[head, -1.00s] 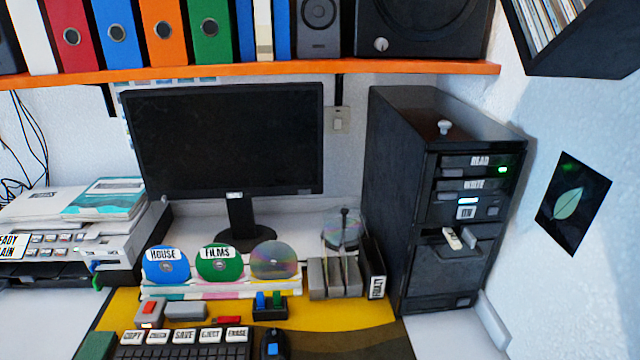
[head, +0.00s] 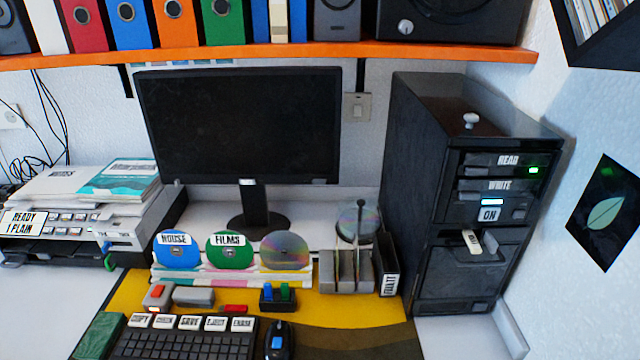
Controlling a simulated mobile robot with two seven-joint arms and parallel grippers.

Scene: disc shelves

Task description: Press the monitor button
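The monitor (head: 240,125) stands on its stand behind the disc rack, and its screen is dark. A small light-coloured button (head: 247,181) sits at the middle of its lower bezel. Neither of my grippers shows in the head view.
A black computer tower (head: 415,190) labelled READ, WRITE and ON stands to the right. In front of the monitor are labelled discs (head: 178,250), a keyboard (head: 185,342) and a mouse (head: 279,342). A printer (head: 70,235) is at left. An orange shelf (head: 300,52) with binders runs above.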

